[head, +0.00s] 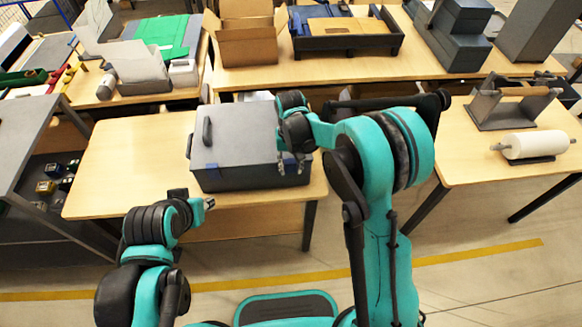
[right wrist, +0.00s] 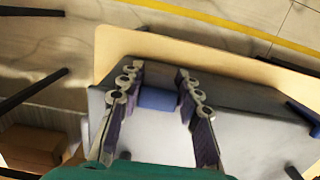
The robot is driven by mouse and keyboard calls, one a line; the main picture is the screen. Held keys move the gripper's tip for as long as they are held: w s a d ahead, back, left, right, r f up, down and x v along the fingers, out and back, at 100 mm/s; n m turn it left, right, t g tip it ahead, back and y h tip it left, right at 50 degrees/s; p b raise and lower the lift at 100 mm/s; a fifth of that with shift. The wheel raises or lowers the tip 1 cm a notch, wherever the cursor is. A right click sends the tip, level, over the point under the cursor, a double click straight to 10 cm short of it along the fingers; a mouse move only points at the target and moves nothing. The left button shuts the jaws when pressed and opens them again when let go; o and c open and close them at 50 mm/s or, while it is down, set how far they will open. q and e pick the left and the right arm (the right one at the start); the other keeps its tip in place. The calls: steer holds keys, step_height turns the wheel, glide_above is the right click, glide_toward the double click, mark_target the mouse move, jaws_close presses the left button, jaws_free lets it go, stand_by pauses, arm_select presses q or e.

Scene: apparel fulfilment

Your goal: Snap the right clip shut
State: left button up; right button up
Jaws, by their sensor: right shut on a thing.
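A closed grey box (head: 238,135) with a dark handle on its lid stands on the wooden table. Its blue left clip (head: 212,171) shows on the front face. The blue right clip (right wrist: 157,98) is at the box's front upper edge in the right wrist view. My right gripper (head: 291,168) reaches down over the box's front right. It also shows in the right wrist view (right wrist: 160,110), with one finger on each side of the right clip, shut on it. The clip's lower part is hard to make out. My left gripper (head: 205,204) is empty near the table's front edge, its fingers too small to judge.
The table (head: 120,165) is clear left of the box. Behind it, a long table holds a cardboard box (head: 245,40) and a dark tray (head: 345,42). A table at right holds a white roll (head: 537,145). A grey shelf (head: 30,140) stands at left.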

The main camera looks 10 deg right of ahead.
mark_target(291, 159)
steer(key=shift+w, duration=0.15)
steer(key=o, duration=1.2)
steer(key=shift+c, duration=0.2)
steer(key=shift+r, duration=0.1)
step_height(291, 159, up, 12)
steer(key=w, duration=0.1)
steer(key=shift+w, duration=0.2)
